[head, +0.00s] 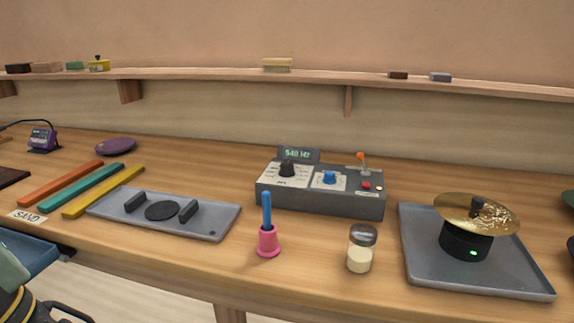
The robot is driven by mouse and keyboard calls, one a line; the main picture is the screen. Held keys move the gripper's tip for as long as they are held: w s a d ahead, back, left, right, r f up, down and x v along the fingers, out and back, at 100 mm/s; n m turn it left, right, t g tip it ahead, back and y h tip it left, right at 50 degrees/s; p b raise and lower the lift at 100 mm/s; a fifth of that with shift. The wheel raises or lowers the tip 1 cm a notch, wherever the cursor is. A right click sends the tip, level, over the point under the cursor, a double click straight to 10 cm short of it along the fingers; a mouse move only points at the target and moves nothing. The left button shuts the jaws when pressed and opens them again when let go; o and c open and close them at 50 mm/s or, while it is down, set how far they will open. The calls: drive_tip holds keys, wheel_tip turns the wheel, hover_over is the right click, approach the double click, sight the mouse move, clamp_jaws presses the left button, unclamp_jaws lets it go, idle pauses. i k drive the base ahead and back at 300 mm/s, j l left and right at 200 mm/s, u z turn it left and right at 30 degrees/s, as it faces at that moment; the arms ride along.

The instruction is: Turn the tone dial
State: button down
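A grey tone box (320,200) stands on the wooden bench near the middle of the head view. A large black dial (287,169) sits on a pale, marked plate at its left. A smaller blue dial (329,177) sits on a pale plate to the right of it. The labels are too small to read, so I cannot tell which is the tone dial. A small display (298,154) behind the black dial seems to read 540 Hz. Nothing touches either dial. My gripper is not clearly in view.
An orange-tipped lever (361,160) and a red button (366,185) are on the box's right. A pink cup with a blue stick (268,240) and a glass jar (361,250) stand in front. A grey tray (415,265) with a brass cymbal (450,210) is at right.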

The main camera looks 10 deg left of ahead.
sight(286, 167)
drive_tip(key=i+j+z, duration=0.1)
drive_tip(key=j, duration=0.25)
drive_tip(key=i+j, duration=0.2)
drive_tip(key=j, duration=0.15)
drive_tip(key=i+j+z, duration=0.1)
drive_tip(key=i, duration=0.2)
drive_tip(key=i+j, duration=0.2)
drive_tip(key=i+z, duration=0.05)
